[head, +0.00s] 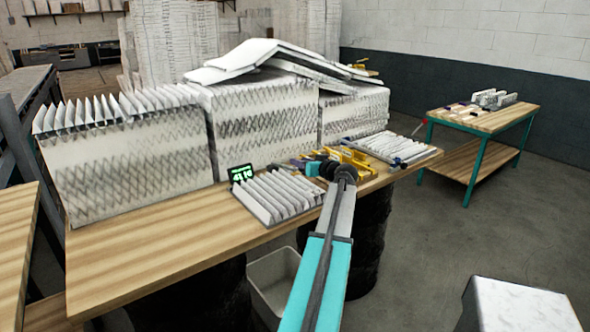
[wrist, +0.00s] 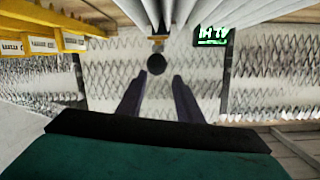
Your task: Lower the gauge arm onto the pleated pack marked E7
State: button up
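A small white pleated pack (head: 275,196) lies on the bench beside a dark display (head: 241,174) with green digits. No E7 mark is legible. The pack's pleats (wrist: 190,10) show at the top of the wrist view, with the display (wrist: 213,36) to their right. A dark round knob (wrist: 156,63), apparently on the gauge arm, hangs in front of the pleats. My gripper (wrist: 160,76) is open, its two purple fingers apart, with the knob just beyond and between the tips. In the head view my gripper (head: 303,165) is small and partly hidden by my wrist.
Yellow labelled holders (wrist: 42,42) stand beside the pleats; yellow parts (head: 348,157) also show on the bench (head: 150,254). A second flat pleated pack (head: 388,147) lies to the right. Large pleated blocks (head: 262,125) fill the back. A teal-legged table (head: 485,118) stands farther right.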

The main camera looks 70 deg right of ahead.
jog(key=shift+f, duration=0.15)
jog(key=b+v, duration=0.3)
jog(key=v, duration=1)
jog(key=shift+s+b, duration=0.3)
jog(key=shift+s, duration=0.05)
jog(key=shift+a, duration=0.15)
